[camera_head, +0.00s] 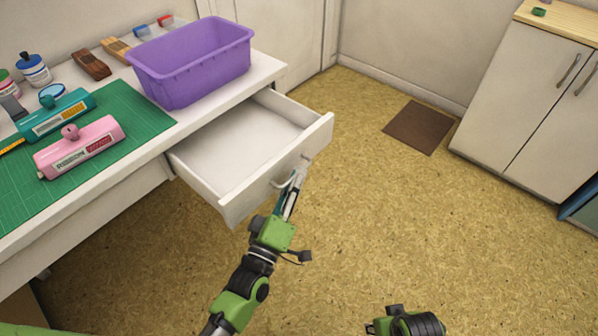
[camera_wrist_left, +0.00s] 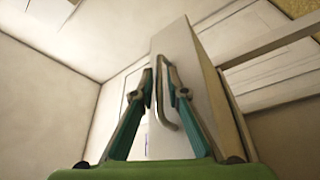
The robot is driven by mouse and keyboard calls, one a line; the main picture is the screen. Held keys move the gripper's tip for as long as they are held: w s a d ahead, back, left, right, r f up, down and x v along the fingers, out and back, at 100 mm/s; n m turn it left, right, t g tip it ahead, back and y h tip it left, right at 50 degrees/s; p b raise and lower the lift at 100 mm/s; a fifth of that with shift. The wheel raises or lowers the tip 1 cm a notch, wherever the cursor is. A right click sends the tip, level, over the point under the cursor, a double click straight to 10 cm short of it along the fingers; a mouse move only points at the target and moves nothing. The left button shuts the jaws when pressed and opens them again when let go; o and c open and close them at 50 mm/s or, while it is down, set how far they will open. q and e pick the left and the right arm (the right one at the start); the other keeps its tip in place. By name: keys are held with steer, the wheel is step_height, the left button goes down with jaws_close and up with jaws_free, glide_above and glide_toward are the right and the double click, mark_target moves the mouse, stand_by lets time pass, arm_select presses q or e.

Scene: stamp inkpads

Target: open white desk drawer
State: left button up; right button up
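The white desk drawer (camera_head: 240,150) stands pulled well out of the white desk, and its inside looks empty. My left gripper (camera_head: 300,170) is at the drawer's front, at the metal handle (camera_head: 281,183). In the left wrist view, the fingertips (camera_wrist_left: 158,68) are close together with the handle bar (camera_wrist_left: 162,110) between them, and they look shut on it. The exact contact is partly hidden by the fingers. Only a green and black part of my right arm shows at the bottom of the head view; its fingers are out of sight.
A purple bin (camera_head: 195,65) stands on the desk above the drawer. A green mat (camera_head: 120,130) holds a pink stamp (camera_head: 80,148) and a teal stamp (camera_head: 55,115). A brown floor mat (camera_head: 418,127) and white cabinet (camera_head: 520,95) are to the right. The floor before the drawer is clear.

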arm_select(q)
steer(key=v, duration=1)
steer(key=shift+w, duration=0.1)
